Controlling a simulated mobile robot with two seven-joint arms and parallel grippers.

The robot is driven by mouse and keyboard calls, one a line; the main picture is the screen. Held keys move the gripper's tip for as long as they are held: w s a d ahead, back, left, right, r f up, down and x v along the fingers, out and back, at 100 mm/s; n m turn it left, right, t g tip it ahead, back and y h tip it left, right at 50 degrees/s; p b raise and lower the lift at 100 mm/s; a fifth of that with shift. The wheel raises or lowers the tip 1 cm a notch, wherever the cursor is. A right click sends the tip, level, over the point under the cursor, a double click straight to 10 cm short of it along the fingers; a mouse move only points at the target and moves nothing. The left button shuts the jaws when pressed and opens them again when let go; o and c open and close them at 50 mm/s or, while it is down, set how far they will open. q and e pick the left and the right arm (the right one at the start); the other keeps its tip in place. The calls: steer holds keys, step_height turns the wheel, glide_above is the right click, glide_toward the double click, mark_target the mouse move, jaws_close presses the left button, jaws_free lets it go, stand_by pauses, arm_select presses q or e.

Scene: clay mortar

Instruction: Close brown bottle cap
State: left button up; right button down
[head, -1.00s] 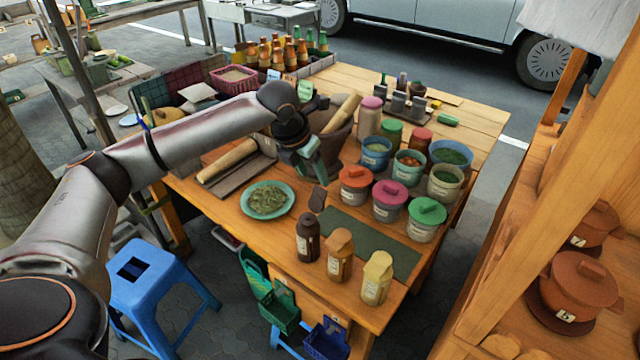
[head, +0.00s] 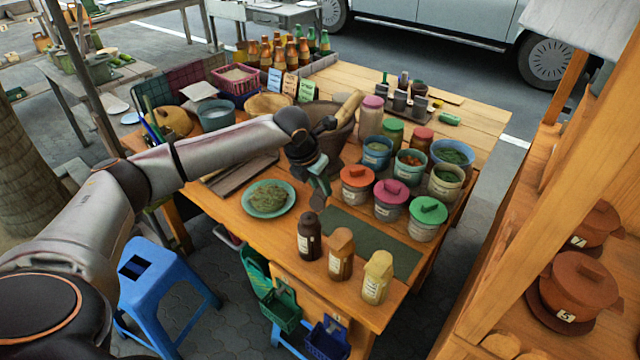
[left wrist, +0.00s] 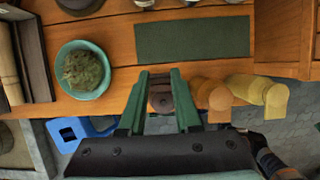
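The dark brown bottle (head: 308,240) stands upright at the left end of a row of three bottles near the table's front edge. My left gripper (head: 321,186) is just above and behind this cap, fingers pointing down. In the left wrist view, the green fingers (left wrist: 160,76) are apart, with the dark brown cap and bottle top (left wrist: 160,98) showing between them. I cannot tell whether a finger touches the cap. My right gripper is not in view.
An orange-brown bottle (head: 341,262) and a yellow bottle (head: 376,285) stand close to the right. A dark green mat (head: 375,240) lies behind them, with lidded jars (head: 390,205) beyond. A plate of greens (head: 269,199) sits to the left and a mortar (head: 338,140) behind.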

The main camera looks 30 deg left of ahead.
arm_select(q)
jaws_close()
